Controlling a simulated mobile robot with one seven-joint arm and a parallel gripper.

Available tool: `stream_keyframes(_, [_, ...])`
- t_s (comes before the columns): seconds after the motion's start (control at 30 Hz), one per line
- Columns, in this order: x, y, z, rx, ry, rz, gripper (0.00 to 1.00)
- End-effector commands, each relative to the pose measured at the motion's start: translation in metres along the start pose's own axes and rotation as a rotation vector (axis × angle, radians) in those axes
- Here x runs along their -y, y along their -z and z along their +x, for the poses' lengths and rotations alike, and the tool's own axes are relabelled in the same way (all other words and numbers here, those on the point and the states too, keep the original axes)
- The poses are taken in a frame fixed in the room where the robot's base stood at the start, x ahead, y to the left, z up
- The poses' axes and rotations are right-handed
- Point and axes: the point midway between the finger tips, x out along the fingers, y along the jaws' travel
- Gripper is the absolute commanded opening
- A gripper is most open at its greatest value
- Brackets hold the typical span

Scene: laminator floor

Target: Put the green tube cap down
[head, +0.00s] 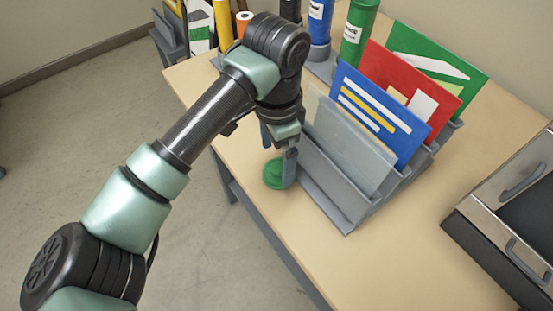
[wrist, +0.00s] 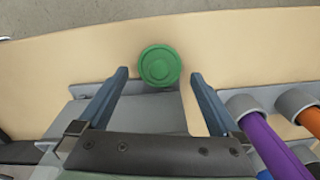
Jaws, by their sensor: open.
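The green tube cap (head: 273,174) is a round green disc near the table's left edge, beside the grey file rack. In the wrist view the cap (wrist: 160,66) shows whole, just beyond and between the two fingertips, with its ringed face toward the camera. It appears to rest on the table top. My gripper (head: 281,165) points down over the cap and partly hides it in the head view. In the wrist view my gripper (wrist: 160,73) has its blue-grey fingers wide apart, and neither finger touches the cap.
A grey rack (head: 345,213) with blue (head: 372,112), red and green folders stands right of my gripper. Tubes, including a green one (head: 357,35), stand in holders behind. A grey machine (head: 510,200) is at the right. The front table top (head: 400,270) is clear.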

Motion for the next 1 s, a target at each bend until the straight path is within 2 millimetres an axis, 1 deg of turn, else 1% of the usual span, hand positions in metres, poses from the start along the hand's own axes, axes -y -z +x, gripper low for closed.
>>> stream_keyframes(0.03, [0.001, 0.000, -0.013, 0.001, 0.004, 0.002, 1.00])
stream_keyframes(0.2, [0.001, 0.000, -0.052, 0.000, 0.005, 0.001, 1.00])
stream_keyframes(0.3, [0.001, 0.000, -0.072, 0.001, 0.003, 0.000, 1.00])
stream_keyframes(0.43, [0.001, 0.000, -0.089, 0.001, 0.001, 0.000, 1.00])
stream_keyframes(0.6, [0.000, 0.000, -0.100, 0.000, 0.000, 0.000, 1.00])
stream_keyframes(1.0, [0.000, 0.000, -0.100, 0.001, -0.001, -0.001, 1.00])
